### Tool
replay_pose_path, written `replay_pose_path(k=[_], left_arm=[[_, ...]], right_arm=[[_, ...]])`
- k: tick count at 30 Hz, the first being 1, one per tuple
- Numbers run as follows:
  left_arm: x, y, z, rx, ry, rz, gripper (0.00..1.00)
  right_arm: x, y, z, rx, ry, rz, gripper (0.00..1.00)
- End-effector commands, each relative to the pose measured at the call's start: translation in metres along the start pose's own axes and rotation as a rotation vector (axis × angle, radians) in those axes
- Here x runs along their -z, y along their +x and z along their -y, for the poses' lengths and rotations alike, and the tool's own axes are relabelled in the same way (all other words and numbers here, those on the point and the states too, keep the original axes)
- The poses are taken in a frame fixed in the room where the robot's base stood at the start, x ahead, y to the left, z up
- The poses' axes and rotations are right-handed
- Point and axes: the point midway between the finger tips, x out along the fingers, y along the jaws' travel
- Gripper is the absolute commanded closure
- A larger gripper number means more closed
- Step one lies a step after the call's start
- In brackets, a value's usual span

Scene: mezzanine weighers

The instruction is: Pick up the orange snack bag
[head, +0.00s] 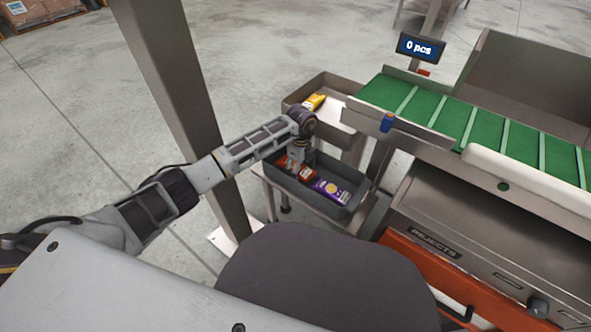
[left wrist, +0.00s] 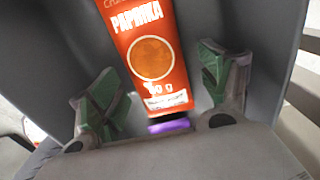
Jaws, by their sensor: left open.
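The orange snack bag (left wrist: 152,60), marked PAPRIKA, lies in a grey bin (head: 352,211). In the head view the bag (head: 306,173) shows beside my left gripper (head: 295,165), which partly covers it. My left gripper points down into the bin from above. In the left wrist view its green-padded fingers (left wrist: 162,82) are open, one on each side of the bag's lower end, with gaps to the bag. My right gripper is not in view.
A purple bag (head: 331,190) lies in the same bin, to the right. A yellow bag (head: 313,101) lies in a metal tray behind. The green conveyor (head: 430,108) stands to the right. A steel post (head: 185,100) rises left of the bin.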

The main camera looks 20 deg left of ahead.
Motion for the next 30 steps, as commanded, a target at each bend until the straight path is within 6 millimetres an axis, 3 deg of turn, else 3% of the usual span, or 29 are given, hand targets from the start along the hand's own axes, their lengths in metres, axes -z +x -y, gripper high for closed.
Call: replay_pose_path(k=[14, 25, 30], left_arm=[[0.0001, 0.0001, 0.0001, 0.0, 0.0, 0.0, 0.22], [0.0001, 0.0, 0.0001, 0.0, 0.0, 0.0, 0.7], [0.0, -0.0001, 0.0002, 0.0, 0.0, 0.0, 0.71]], right_arm=[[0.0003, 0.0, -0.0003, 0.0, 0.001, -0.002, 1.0], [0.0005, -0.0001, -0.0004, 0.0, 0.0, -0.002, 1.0], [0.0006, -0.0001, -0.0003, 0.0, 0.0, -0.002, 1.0]])
